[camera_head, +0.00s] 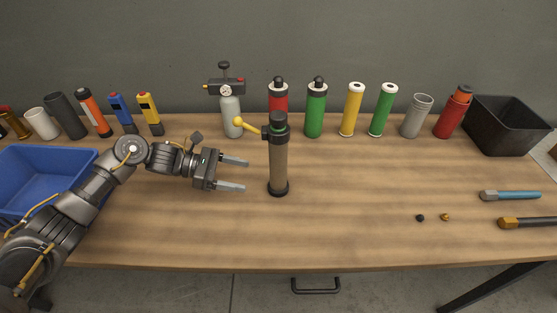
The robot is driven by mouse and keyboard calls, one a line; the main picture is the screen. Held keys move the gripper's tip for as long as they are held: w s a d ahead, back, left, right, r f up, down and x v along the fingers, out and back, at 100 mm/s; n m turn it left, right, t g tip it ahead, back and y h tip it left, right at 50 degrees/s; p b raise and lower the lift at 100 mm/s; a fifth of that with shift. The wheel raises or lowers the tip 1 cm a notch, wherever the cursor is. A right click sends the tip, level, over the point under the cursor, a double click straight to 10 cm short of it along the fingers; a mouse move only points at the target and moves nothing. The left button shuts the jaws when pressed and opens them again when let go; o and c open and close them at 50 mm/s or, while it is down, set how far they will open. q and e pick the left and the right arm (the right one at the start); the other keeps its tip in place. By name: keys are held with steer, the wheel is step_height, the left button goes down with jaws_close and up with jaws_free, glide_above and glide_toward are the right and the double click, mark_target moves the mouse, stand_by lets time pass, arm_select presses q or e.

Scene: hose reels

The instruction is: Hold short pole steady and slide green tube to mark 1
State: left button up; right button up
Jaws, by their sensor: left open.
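An upright tan cylinder (278,165) with a black base and a black head stands mid-table; it may be the short pole. Two green tubes stand at the back, one with a black top (316,120) and one with a white cap (382,112). I cannot tell which is meant, and no numbered mark is readable. My right gripper is not in view.
A row of bottles and tubes lines the back, including a gauge-topped cylinder (231,115). A blue bin (50,206) is at left, a black bin (508,128) at back right. The front middle is clear.

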mark_target(273, 182)
arm_select(q)
steer(key=shift+s+r, duration=0.1)
steer(key=shift+d+p, duration=0.5)
steer(key=shift+d, duration=0.15)
steer(key=p+x, duration=0.1)
steer(key=x, duration=0.4)
steer(key=shift+p, duration=0.4)
steer(key=d+f+b, duration=0.1)
steer(key=b, duration=0.2)
steer(key=shift+d+f, duration=0.3)
steer(key=shift+d, duration=0.1)
steer(key=shift+d+b, duration=0.65)
steer(key=shift+d, duration=0.15)
